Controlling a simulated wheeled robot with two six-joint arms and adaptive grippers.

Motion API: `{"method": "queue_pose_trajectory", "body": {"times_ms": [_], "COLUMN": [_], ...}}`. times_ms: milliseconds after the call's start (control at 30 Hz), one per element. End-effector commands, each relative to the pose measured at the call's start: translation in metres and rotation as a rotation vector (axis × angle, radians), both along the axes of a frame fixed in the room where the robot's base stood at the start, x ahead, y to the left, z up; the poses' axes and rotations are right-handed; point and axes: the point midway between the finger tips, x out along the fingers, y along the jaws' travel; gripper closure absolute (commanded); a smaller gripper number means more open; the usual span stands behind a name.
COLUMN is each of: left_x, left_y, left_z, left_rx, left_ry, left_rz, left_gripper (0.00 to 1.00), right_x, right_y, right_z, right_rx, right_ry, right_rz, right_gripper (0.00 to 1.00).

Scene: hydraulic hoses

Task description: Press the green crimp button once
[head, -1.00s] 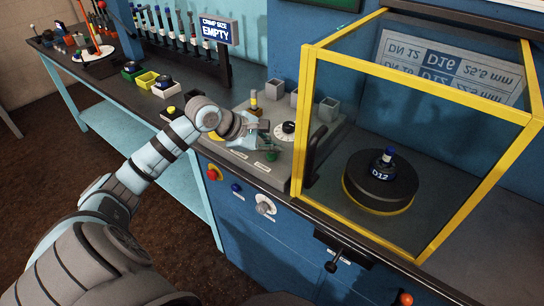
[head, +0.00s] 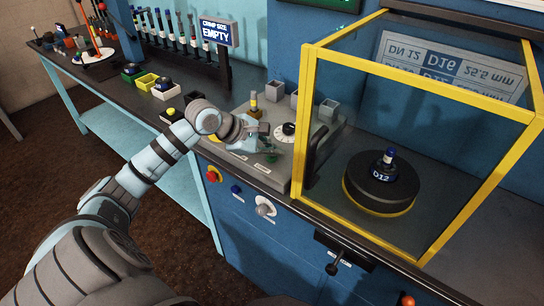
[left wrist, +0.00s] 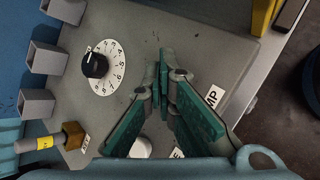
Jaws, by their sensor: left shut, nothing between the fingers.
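My left gripper (head: 266,147) is over the grey control panel (head: 228,160), with its fingers shut and nothing between them. In the left wrist view its teal fingers (left wrist: 164,75) come together over the panel. A small green spot, which looks like the green crimp button (head: 271,158), shows just below the fingertips in the head view. I cannot tell whether they touch. In the left wrist view the fingers hide the button, and part of a label ending in "MP" (left wrist: 214,97) shows beside them. My right gripper is not in view.
A dial (head: 285,131) is behind the gripper on the panel. A yellow-framed guard (head: 307,110) stands close on the right, around a black "D12" die (head: 380,180). A brass and yellow post (head: 254,105) stands behind. A sign reads "EMPTY" (head: 216,33).

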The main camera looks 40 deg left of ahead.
Motion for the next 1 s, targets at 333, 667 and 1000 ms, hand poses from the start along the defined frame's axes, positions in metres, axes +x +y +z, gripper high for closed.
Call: {"method": "queue_pose_trajectory", "body": {"times_ms": [333, 667, 1000], "left_x": [0.0, 0.0, 0.0], "left_y": [0.0, 0.0, 0.001], "left_z": [-0.004, 0.0, 0.015], "left_rx": [0.001, 0.001, 0.001], "left_ry": [0.001, 0.001, 0.001], "left_rz": [0.0, 0.0, 0.0], "left_gripper": [1.0, 1.0, 1.0], "right_x": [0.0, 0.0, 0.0], "right_y": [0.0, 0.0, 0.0], "right_z": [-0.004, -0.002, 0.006], "right_rx": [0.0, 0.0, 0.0], "right_ry": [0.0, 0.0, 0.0], "right_rz": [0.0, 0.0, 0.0], "right_gripper": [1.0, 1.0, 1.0]}}
